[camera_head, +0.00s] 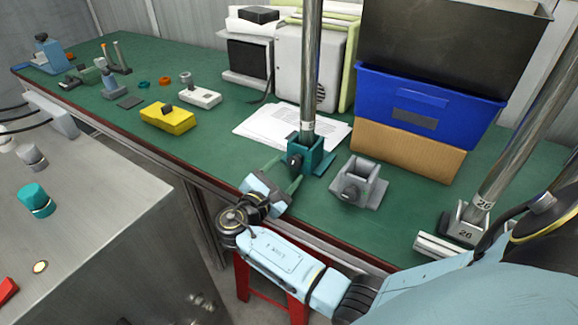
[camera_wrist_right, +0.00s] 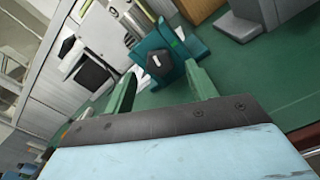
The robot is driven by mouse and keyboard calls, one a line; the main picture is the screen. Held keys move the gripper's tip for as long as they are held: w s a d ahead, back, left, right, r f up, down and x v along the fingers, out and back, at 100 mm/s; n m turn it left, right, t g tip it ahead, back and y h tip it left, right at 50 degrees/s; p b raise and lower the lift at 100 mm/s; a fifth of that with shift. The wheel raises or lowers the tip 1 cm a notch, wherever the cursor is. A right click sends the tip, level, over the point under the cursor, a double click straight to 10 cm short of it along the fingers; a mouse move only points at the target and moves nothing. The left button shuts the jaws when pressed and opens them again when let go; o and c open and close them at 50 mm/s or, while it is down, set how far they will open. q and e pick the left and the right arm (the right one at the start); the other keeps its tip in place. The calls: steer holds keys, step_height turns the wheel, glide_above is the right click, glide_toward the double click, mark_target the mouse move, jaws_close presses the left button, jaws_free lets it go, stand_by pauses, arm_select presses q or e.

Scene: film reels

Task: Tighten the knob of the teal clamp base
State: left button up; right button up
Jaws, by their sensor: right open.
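The teal clamp base (camera_head: 318,160) stands on the green bench with a metal pole (camera_head: 311,70) upright in it. Its dark knob (camera_head: 294,160) faces my right gripper. In the right wrist view the teal base (camera_wrist_right: 184,45) shows ahead, and the knob (camera_wrist_right: 158,62) has a white pointer mark. My right gripper (camera_head: 283,175) is open in front of the base, with its green fingers apart. In the right wrist view the knob appears between and beyond the fingertips (camera_wrist_right: 160,78); I see no contact. My left gripper is not in view.
A grey clamp base (camera_head: 358,184) stands just right of the teal one. Papers (camera_head: 270,125) lie behind it. A blue crate (camera_head: 430,105) on a cardboard box is at the back right. Another pole (camera_head: 520,140) leans at the right.

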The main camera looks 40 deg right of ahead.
mark_target(292, 162)
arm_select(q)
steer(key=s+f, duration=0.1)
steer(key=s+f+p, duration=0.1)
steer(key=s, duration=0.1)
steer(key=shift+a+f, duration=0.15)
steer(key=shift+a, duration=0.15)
arm_select(e)
steer(key=v, duration=1)
steer(key=shift+s+a, duration=0.15)
steer(key=shift+a, duration=0.15)
